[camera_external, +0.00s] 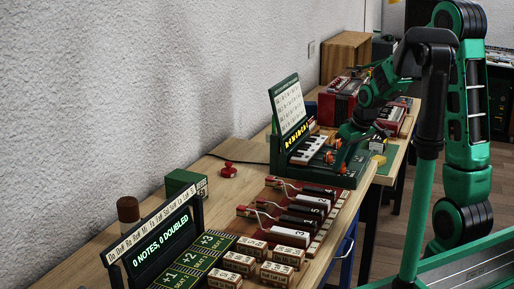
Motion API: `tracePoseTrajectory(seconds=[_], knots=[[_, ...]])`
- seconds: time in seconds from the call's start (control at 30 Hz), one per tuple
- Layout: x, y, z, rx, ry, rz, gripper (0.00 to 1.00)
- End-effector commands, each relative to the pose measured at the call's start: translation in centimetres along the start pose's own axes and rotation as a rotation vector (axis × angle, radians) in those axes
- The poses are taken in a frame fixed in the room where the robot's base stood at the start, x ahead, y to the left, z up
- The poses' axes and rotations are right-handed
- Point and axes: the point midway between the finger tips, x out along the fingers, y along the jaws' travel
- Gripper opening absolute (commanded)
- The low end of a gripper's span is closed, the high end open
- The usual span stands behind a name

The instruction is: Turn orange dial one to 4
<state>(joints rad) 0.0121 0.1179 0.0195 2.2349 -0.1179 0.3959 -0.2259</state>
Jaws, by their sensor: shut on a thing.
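A dark green console (318,176) with a small row of white and black keys (309,151) stands on the table against the wall. Small orange dials show along its right side, one of them (328,158) beside the keys. My gripper (342,144) reaches down over the console's right part and is shut on an orange dial there. My fingers and wrist hide most of that dial, and its number and pointer are too small to read. An upright panel with a white sheet (288,105) rises at the console's back.
A red knob-like piece (229,170) and a green box (186,183) lie near the wall. A red accordion-like object (340,102) and wooden box (346,58) stand behind.

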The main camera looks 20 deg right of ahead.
Motion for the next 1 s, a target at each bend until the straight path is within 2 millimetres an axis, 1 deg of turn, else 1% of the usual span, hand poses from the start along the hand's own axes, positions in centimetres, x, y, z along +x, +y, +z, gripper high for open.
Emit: tracePoseTrajectory(seconds=[0.03,0.3,0.5,0.7,1.0], knots=[[-0.08,0.44,-0.31,-0.034,0.008,-0.011,0.03],[-0.07,0.57,-0.34,-0.235,0.007,-0.092,0.03],[-0.02,0.61,-0.32,-0.336,0.006,-0.134,0.03],[-0.05,0.65,-0.37,-0.393,0.006,-0.156,0.03],[-0.05,0.65,-0.39,-0.415,0.006,-0.165,0.03]])
